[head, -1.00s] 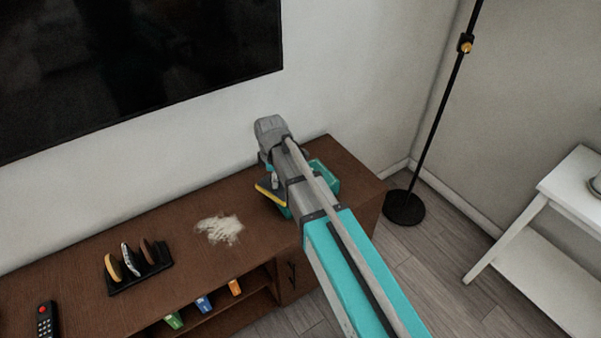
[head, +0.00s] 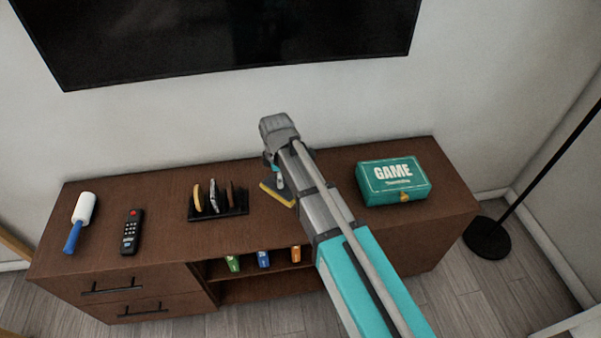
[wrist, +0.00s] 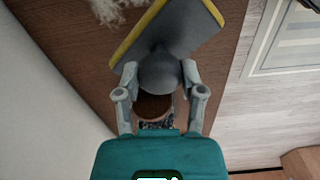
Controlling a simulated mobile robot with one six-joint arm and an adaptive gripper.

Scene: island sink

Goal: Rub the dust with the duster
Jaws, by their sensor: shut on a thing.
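The duster (head: 278,194) has a grey head with a yellow edge. My gripper (wrist: 160,76) is shut on the duster, with one finger on each side of its rounded grey middle. In the head view my gripper and the duster are low over the cabinet top, just right of the slotted rack. I cannot tell whether the duster touches the wood. In the head view the dust is hidden behind my arm and the duster.
The brown cabinet (head: 150,200) carries a black rack (head: 232,212) holding discs, a remote (head: 132,232), a blue-handled white roller (head: 80,222) and a teal game box (head: 393,181). A television (head: 230,40) hangs above. A lamp base (head: 487,238) stands right.

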